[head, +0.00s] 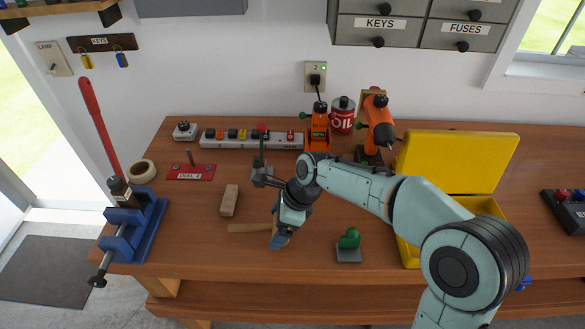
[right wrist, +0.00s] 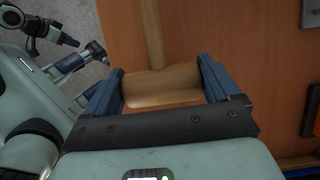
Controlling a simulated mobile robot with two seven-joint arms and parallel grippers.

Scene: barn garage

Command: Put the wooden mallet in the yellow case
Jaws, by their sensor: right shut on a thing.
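The wooden mallet (head: 248,228) is at the front of the workbench, left of centre. In the head view its handle points left and its head is mostly hidden by my right gripper (head: 280,236). In the right wrist view, that gripper (right wrist: 161,90) is shut on the mallet head (right wrist: 160,88), with the handle running up the picture. I cannot tell whether the mallet touches the bench. The yellow case (head: 458,160) stands open at the right, lid raised at the back; my right arm hides much of its base. My left gripper does not show in the head view.
A wooden block (head: 229,200) lies behind the mallet handle. A cactus on a grey base (head: 348,254) stands between gripper and case. The blue vise (head: 135,230) is at the left edge. A power strip (head: 250,138), oil can (head: 342,115) and orange drill (head: 379,122) stand behind.

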